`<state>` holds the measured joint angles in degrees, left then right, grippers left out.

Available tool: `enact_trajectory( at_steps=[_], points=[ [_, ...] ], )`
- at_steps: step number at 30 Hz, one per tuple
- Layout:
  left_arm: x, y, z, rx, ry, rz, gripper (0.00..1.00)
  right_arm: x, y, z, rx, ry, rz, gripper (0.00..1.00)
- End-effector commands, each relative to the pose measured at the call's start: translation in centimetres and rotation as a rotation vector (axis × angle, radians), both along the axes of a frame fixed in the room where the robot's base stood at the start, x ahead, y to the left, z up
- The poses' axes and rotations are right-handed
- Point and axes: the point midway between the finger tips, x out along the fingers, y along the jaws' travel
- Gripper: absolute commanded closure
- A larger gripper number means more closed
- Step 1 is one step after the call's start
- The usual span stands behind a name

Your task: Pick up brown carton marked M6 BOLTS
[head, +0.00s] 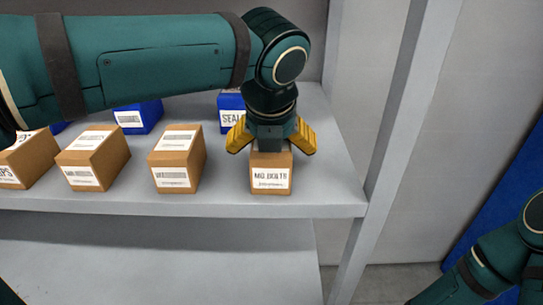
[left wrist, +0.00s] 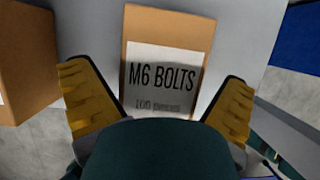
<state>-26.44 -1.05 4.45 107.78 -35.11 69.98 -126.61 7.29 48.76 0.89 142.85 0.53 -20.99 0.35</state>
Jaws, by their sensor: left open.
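The brown carton marked M6 BOLTS (head: 271,179) stands at the front right of the grey shelf, its white label facing front. My left gripper (head: 271,143) is open just above it, pointing down, with one yellow finger toward each side. In the left wrist view the carton (left wrist: 169,35) lies between and beyond the two open fingers of the left gripper (left wrist: 160,103). I cannot tell whether the fingers touch it. The carton's top is partly hidden by the gripper. My right gripper is not in view; only part of that arm shows at the lower right.
Other brown cartons (head: 176,166) (head: 92,160) stand in a row to the left, one of them close by. Blue boxes (head: 230,113) (head: 138,117) stand behind. A grey upright post (head: 383,140) rises right of the shelf edge (head: 170,206).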

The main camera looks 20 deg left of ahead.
Motion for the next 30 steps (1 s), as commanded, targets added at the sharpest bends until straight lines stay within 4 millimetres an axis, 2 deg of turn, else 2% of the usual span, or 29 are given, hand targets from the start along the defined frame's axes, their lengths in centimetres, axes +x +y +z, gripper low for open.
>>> enact_trajectory(
  at_steps=[10, 11, 12, 16, 17, 30],
  points=[
    [-0.01, 0.00, -0.11, 0.000, 0.000, 0.000, 0.00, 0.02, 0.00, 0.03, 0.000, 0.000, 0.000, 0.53],
    [-0.01, 0.00, -0.11, 0.000, 0.000, 0.000, 0.07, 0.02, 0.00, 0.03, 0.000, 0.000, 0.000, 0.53],
    [-0.01, 0.00, -0.11, 0.000, 0.000, 0.000, 0.21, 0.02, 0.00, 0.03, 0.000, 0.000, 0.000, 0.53],
    [-0.01, 0.00, -0.11, 0.000, 0.000, 0.000, 0.67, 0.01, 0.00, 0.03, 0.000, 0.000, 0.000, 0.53],
    [-0.01, 0.00, -0.11, 0.000, 0.000, 0.000, 0.72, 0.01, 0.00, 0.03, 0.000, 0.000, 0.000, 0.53],
    [0.03, -0.03, 0.35, -0.002, -0.005, 0.000, 0.73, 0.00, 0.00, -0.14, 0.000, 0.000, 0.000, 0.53]
  ],
)
